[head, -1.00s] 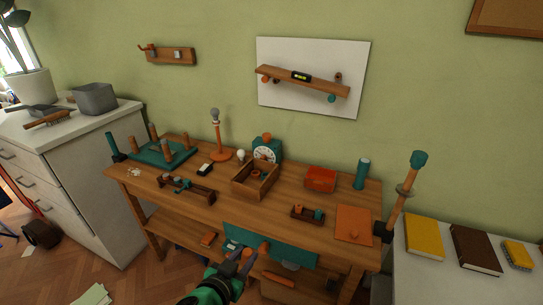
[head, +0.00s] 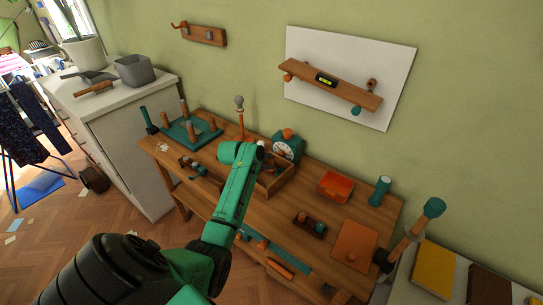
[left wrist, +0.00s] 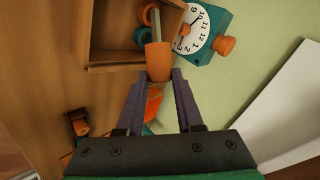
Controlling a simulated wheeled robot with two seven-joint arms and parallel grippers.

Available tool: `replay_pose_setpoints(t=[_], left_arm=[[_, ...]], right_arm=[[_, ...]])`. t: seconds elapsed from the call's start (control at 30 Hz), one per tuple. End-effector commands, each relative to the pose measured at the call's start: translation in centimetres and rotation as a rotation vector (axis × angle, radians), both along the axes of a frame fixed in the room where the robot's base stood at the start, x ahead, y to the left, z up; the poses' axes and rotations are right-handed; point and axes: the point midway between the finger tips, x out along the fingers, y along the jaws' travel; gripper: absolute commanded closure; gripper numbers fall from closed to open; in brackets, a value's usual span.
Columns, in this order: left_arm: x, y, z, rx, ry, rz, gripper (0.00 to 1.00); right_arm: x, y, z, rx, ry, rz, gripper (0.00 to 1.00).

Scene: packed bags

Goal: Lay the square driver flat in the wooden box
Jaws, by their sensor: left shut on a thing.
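The square driver (left wrist: 156,56) has an orange handle and a pale shaft. My left gripper (left wrist: 158,76) is shut on the handle's end. In the left wrist view the shaft reaches over the wooden box (left wrist: 88,38), and how high the driver is above it is hard to tell. In the head view my green left arm covers part of the wooden box (head: 284,183), and the gripper (head: 262,147) is small there, above the box. Teal and orange pieces (left wrist: 144,36) lie inside the box, partly behind the driver. My right gripper is not in view.
The clock (head: 287,147) with a white dial stands right beside the box, at the back. A lamp-like stand (head: 240,118) is to the left. A red-orange box (head: 335,187) and a small wooden rack (head: 310,226) stand to the right. A pegged teal board (head: 190,132) is at the far left.

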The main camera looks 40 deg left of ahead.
Motion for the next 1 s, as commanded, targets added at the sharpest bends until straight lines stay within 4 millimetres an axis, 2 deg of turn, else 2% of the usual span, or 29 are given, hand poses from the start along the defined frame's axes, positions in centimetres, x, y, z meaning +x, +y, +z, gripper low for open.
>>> replay_pose_setpoints(t=[0.2, 0.37, 0.5, 1.0], left_arm=[[-0.1, 0.1, 0.0, 0.001, 0.001, 0.001, 1.00], [-0.2, 0.0, 0.5, -0.004, 0.008, -0.003, 1.00], [-0.2, 0.0, -1.6, -0.004, 0.009, -0.001, 1.00], [-0.2, 0.0, -6.6, -0.004, 0.008, -0.001, 1.00]], right_arm=[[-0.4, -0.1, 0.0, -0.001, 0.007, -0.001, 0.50], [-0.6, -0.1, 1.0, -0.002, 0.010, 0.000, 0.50], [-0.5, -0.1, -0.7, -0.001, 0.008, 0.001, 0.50], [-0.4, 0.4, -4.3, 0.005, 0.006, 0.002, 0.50]])
